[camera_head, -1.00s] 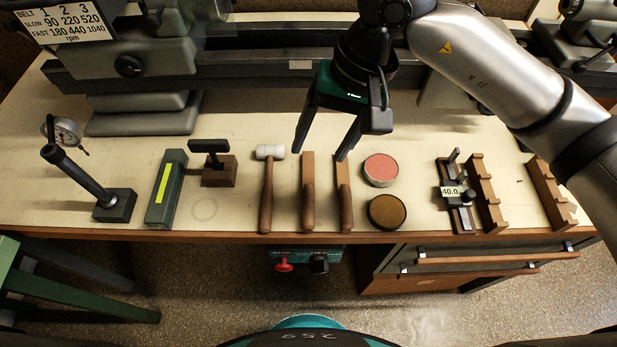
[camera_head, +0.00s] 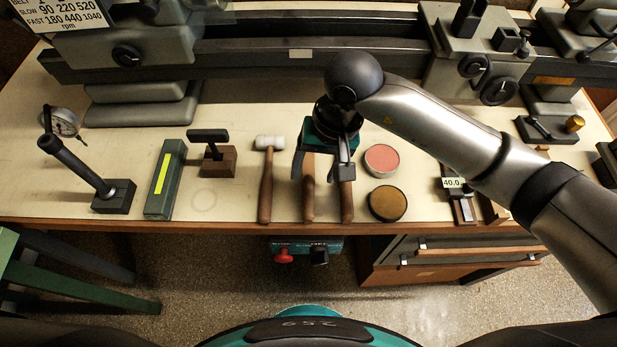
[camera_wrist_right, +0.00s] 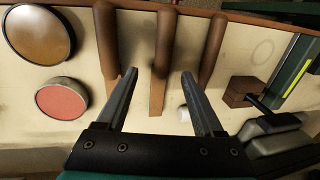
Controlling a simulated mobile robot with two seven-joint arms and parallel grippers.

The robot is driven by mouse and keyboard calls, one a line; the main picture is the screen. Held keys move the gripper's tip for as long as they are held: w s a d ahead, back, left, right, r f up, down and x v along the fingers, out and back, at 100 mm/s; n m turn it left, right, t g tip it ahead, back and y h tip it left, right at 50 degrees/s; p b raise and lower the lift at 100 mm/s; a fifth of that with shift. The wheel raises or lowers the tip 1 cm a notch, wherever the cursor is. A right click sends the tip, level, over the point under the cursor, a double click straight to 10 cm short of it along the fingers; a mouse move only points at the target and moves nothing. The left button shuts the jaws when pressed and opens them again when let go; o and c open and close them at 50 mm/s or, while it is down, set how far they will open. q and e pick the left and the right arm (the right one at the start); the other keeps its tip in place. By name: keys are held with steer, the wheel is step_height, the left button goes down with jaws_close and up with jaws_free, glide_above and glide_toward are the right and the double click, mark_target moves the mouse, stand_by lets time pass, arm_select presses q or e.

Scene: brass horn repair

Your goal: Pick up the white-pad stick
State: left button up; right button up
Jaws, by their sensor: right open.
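Two flat wooden sticks with rounded handles lie side by side, a middle one (camera_head: 309,198) and a right one (camera_head: 347,202). No white pad shows on either, so I cannot tell which is the white-pad stick. My right gripper (camera_head: 315,178) is open, pointing down over the middle stick and partly hiding both sticks. In the right wrist view the gripper (camera_wrist_right: 159,74) has the middle stick (camera_wrist_right: 160,60) between its fingers, apart from them; its height above the stick is unclear. The right stick (camera_wrist_right: 107,45) lies outside the fingers. My left gripper is not in view.
A white-headed mallet (camera_head: 267,180) lies just left of the sticks. A red-topped tin (camera_head: 381,160) and a brown-topped tin (camera_head: 387,203) stand to their right. A wooden block with a dark bar (camera_head: 218,160) and a green case (camera_head: 165,180) are farther left. The lathe runs behind.

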mark_target(308, 178)
steer(key=shift+a+f, duration=0.15)
steer(key=shift+f, duration=0.6)
steer(key=shift+a+f, duration=0.15)
steer(key=shift+f, duration=0.55)
steer(key=shift+c, duration=0.2)
jaws_close()
